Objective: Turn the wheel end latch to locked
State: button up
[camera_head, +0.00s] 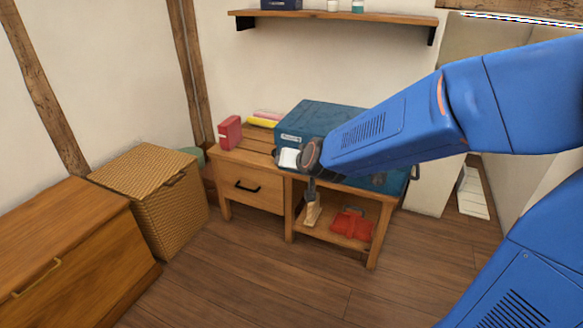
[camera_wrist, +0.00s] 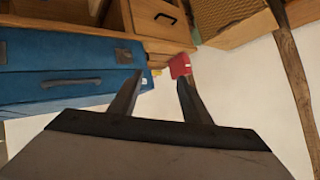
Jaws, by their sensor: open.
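A blue case (camera_head: 305,117) lies on the wooden desk, and my arm hides much of its front and right side in the head view. In the wrist view the case (camera_wrist: 60,105) fills the left side, with a dark handle (camera_wrist: 70,83) and a dark square fitting (camera_wrist: 123,56) near its right end. I cannot tell whether this fitting is the wheel end latch, nor how any latch is set. My gripper (camera_wrist: 160,80) is open, with nothing between its fingers. Its left finger overlaps the case's right end in the picture; contact cannot be told.
A red box (camera_head: 230,132) and a yellow item (camera_head: 262,122) sit on the left of the desk (camera_head: 250,165). A red cloth (camera_head: 352,224) lies on the lower shelf. A wicker basket (camera_head: 152,200) stands left. A wall shelf (camera_head: 335,18) hangs above. The floor (camera_head: 280,285) in front is clear.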

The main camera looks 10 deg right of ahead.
jog(key=w+a+f+m+t+h, duration=0.35)
jog(key=w+f+h, duration=0.35)
jog(key=w+f, duration=0.4)
jog(key=s+f+h, duration=0.3)
jog(key=f+h, duration=0.2)
jog(key=f, duration=0.1)
jog(key=x, duration=1.7)
jog(key=shift+a+r+m, duration=0.2)
jog(key=shift+a+m, duration=0.05)
jog(key=shift+m, duration=0.1)
jog(key=shift+w, duration=0.1)
jog(key=c, duration=1)
